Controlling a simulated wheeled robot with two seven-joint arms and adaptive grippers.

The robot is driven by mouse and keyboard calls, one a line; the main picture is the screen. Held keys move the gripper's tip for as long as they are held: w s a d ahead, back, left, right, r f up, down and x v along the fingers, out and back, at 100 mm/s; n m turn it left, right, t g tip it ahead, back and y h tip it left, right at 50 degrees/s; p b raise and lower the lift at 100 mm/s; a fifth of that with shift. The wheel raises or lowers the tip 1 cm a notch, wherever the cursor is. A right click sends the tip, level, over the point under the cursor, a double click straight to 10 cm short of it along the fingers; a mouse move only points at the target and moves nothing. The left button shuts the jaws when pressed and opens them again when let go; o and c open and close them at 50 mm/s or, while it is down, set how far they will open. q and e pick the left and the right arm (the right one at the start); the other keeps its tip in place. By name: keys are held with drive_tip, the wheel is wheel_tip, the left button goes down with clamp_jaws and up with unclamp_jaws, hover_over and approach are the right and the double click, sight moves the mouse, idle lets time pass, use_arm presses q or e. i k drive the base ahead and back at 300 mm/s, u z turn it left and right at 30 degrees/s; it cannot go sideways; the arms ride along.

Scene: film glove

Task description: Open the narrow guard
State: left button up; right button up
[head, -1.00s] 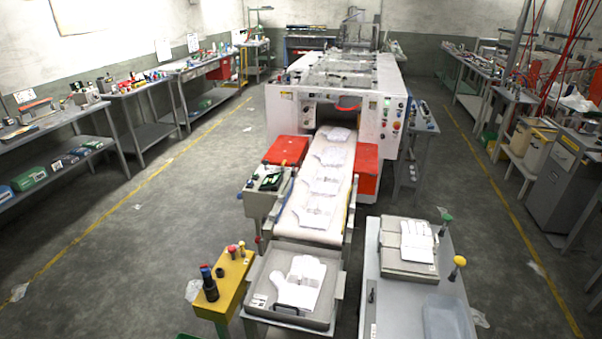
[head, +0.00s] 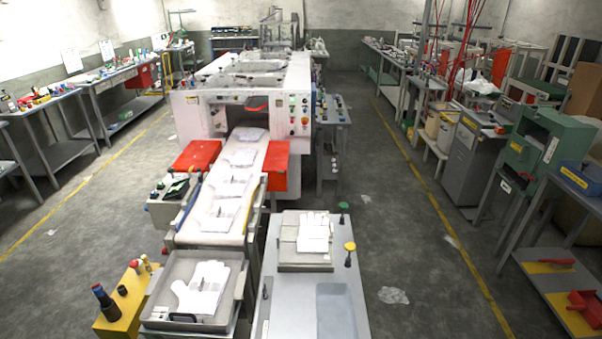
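The white glove machine (head: 305,150) stands at the middle back, with a dark opening at its front and a control panel (head: 299,112) at the front's right side. Clear covers (head: 240,82) lie on its top and look closed. A red panel (head: 196,155) lies left of the conveyor and another red panel (head: 275,158) stands to its right. I cannot tell which part is the narrow guard. Neither of my grippers is in view.
The conveyor (head: 250,196) carries white gloves towards a grey tray (head: 240,290). A grey table (head: 280,255) and yellow stand (head: 125,312) are in front. Benches line both walls; a green cabinet (head: 520,150) stands at right. Floor aisles on both sides are largely clear.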

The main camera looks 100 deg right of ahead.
sight(281, 152)
drive_tip(key=k, duration=1.9)
drive_tip(key=z, duration=3.3)
drive_tip(key=i, duration=4.15)
drive_tip(key=u, duration=2)
drive_tip(key=i, duration=0.4)
drive_tip(key=u, duration=0.25)
